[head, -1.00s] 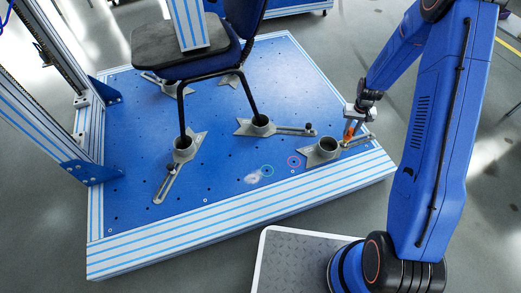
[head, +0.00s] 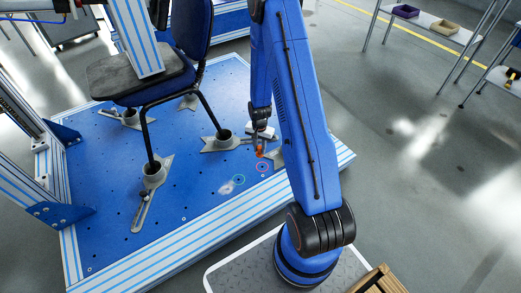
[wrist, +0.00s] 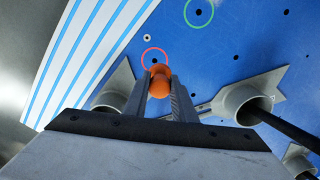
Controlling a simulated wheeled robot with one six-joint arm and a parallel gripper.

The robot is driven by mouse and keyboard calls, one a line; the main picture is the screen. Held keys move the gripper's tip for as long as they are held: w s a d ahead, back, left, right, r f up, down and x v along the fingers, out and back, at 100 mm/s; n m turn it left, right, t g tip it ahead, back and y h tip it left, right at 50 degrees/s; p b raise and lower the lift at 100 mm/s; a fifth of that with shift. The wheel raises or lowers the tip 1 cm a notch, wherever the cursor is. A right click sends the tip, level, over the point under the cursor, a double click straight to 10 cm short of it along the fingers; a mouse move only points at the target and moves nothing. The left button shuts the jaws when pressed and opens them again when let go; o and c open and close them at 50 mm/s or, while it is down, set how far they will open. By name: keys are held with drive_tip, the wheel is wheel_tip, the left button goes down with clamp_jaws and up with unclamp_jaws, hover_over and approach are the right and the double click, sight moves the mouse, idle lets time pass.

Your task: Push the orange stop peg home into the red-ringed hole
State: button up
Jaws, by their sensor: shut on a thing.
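The orange stop peg (wrist: 159,84) is pinched between the two fingers of my gripper (wrist: 160,92) in the wrist view. In the head view, the peg (head: 259,153) hangs below my gripper (head: 261,147), above the blue plate. The red-ringed hole (head: 262,167) lies just below the peg in the head picture. In the wrist view, the red ring (wrist: 143,58) shows just beyond the peg's tip, which overlaps the ring's lower part. The peg appears above the plate; its exact height is hard to tell.
A green-ringed hole (head: 239,180) lies left of the red one. Grey sockets (head: 222,140) clamp the chair's legs to the blue plate (head: 200,190). A further grey socket (wrist: 108,101) stands near the peg. The blue chair (head: 190,40) and a striped post (head: 133,40) rise behind.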

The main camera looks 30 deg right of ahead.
drive_tip(key=shift+s+d+f+m, duration=0.15)
drive_tip(key=shift+s+d+m, duration=0.25)
drive_tip(key=shift+d, duration=0.1)
drive_tip(key=shift+s, duration=0.1)
drive_tip(key=shift+f, duration=2.85)
drive_tip(key=shift+f, duration=2.05)
drive_tip(key=o, duration=1.1)
drive_tip(key=shift+r, duration=0.1)
wheel_tip(320, 180, up, 17)
drive_tip(key=shift+r, duration=0.1)
